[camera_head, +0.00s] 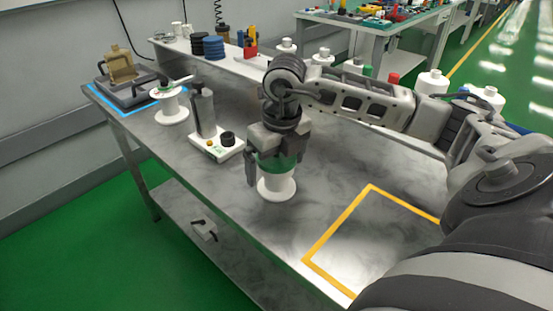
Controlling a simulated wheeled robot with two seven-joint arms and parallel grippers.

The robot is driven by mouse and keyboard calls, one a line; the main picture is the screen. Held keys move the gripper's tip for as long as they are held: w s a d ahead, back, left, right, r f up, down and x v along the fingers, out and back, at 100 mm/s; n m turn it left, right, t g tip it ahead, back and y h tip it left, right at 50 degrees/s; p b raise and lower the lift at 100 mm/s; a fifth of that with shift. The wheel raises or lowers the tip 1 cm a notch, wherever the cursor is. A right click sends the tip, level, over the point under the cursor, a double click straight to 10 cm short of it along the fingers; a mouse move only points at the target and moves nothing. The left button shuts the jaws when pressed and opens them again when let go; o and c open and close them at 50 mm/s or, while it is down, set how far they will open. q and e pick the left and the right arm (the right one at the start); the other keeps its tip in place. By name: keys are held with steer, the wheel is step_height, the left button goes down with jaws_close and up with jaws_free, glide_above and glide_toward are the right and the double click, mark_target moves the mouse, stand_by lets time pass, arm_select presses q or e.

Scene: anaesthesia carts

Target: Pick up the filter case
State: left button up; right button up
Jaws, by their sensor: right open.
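A white round piece with a green upper band (277,187) stands upright on the metal table; I take it to be the filter case. My right gripper (277,165) points down over it and is open, with one finger on each side of its upper part. The gripper hides the top of the piece. I cannot tell whether the fingers touch it. My left gripper is not in view.
A white-based device (217,148) with a black knob stands close at left. A white spool-like stand (171,106) and a grey device (124,92) are farther left. White canisters (432,83) stand behind my arm. The yellow-taped square (335,235) is partly clear.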

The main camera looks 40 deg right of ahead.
steer(key=c, duration=1.2)
steer(key=shift+o, duration=0.2)
steer(key=shift+r, duration=0.1)
